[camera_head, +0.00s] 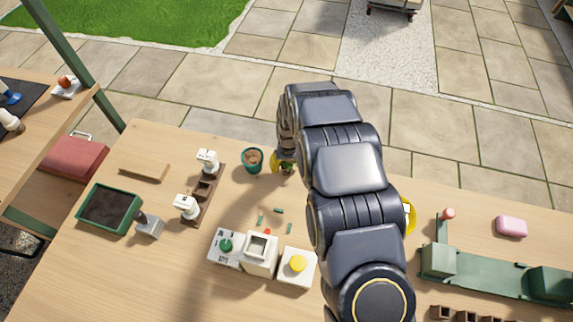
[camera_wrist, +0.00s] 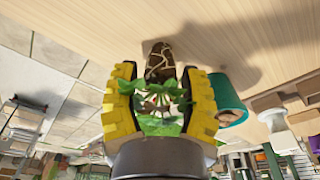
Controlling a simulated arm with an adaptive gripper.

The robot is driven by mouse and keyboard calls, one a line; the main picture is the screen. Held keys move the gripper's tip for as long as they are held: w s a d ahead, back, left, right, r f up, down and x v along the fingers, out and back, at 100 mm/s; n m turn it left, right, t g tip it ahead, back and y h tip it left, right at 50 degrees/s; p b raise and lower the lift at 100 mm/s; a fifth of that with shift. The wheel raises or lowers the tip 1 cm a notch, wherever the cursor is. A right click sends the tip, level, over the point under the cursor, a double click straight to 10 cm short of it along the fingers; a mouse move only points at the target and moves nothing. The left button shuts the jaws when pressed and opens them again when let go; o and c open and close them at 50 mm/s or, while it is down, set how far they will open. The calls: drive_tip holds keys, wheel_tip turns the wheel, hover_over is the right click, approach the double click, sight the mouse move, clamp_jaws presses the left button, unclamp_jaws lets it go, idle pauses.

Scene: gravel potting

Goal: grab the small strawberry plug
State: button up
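The strawberry plug (camera_wrist: 160,62) shows in the wrist view, with a dark brown root ball laced with pale roots and green leaves with pale stems. Its root ball points away from my palm, toward the wooden table. My gripper (camera_wrist: 158,78) has its yellow fingers spread on either side of the leaves. There is a gap between each fingertip and the root ball. The leaves reach close to both fingers; I cannot tell whether they touch. In the head view my gripper (camera_head: 281,163) is low over the table's far part, and my arm hides most of the plug.
A green pot (camera_head: 252,161) with brown fill stands just left of my gripper; it also shows in the wrist view (camera_wrist: 229,99). A white-and-brown stand (camera_head: 205,187), a soil tray (camera_head: 108,209) and button boxes (camera_head: 259,254) are nearer. A green fixture (camera_head: 490,275) is at right.

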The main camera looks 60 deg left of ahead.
clamp_jaws()
